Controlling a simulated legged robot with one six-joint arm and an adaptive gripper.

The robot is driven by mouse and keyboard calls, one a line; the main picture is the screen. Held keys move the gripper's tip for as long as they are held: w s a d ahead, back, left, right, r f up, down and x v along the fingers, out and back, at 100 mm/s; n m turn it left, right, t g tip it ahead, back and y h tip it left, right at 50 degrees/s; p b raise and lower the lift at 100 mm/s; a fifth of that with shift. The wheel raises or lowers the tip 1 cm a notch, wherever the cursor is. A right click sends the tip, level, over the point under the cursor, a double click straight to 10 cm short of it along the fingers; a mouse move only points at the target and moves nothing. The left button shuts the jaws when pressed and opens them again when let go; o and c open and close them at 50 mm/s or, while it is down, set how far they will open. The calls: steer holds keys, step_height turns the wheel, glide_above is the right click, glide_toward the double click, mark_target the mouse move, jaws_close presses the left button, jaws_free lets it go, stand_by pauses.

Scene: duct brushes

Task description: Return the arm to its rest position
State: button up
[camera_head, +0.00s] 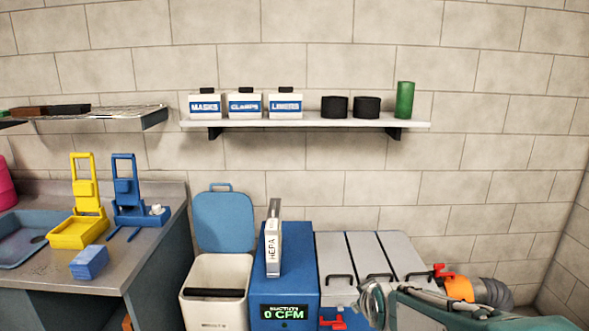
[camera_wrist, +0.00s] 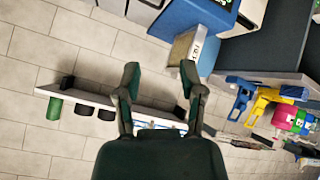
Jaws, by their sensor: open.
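My gripper (camera_wrist: 160,74) shows in the wrist view with its two dark green fingers spread apart. Nothing is between the fingers. The wrist view is turned, and the wall shelf (camera_wrist: 95,94) lies behind the fingers. In the head view, part of my dark green arm (camera_head: 440,312) shows at the lower right, in front of the grey-lidded bins. I cannot make out the fingertips in the head view.
The wall shelf (camera_head: 300,122) holds labelled boxes, two black cylinders and a green one (camera_head: 405,99). Below stand a blue suction unit (camera_head: 288,290) with a HEPA filter (camera_head: 273,248), an open white bin (camera_head: 215,275) and grey lids (camera_head: 390,256). A sink counter (camera_head: 160,235) is left.

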steer(key=s+r+m+g, duration=0.2)
steer(key=s+m, duration=0.1)
steer(key=s, duration=0.8)
steer(key=s+r+m+g, duration=0.2)
steer(key=s, duration=1)
steer(key=shift+d+m, duration=0.35)
steer(key=shift+m, duration=0.05)
